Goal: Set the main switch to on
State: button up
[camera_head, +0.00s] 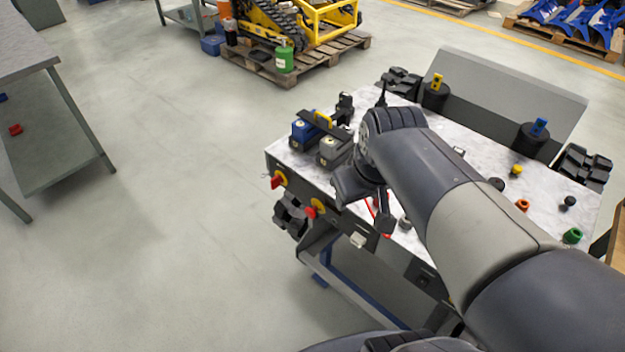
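Two red-and-yellow rotary switches sit on the dark front edge of the marble-topped workbench (300,168). One switch (279,179) is near the bench's left corner, and the other switch (315,208) is a little to its right. I cannot tell which is the main switch, and their handle settings are too small to read. My gripper (367,204) hangs from my dark wrist near the bench's front edge, to the right of both switches and apart from them. Its fingers are dark and partly hidden, so its opening is unclear.
A blue box-shaped device (303,131) and a grey one (333,149) stand on the bench's left end. Several small coloured knobs, including a green one (572,236), lie to the right. A grey sloped panel (505,95) backs the bench. Open floor lies to the left.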

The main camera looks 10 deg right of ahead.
aim_at(276, 181)
jog(key=i+j+u, duration=0.2)
jog(key=u, duration=0.15)
jog(key=i+j+u, duration=0.15)
jog(key=i+u, duration=0.4)
jog(key=u, duration=0.15)
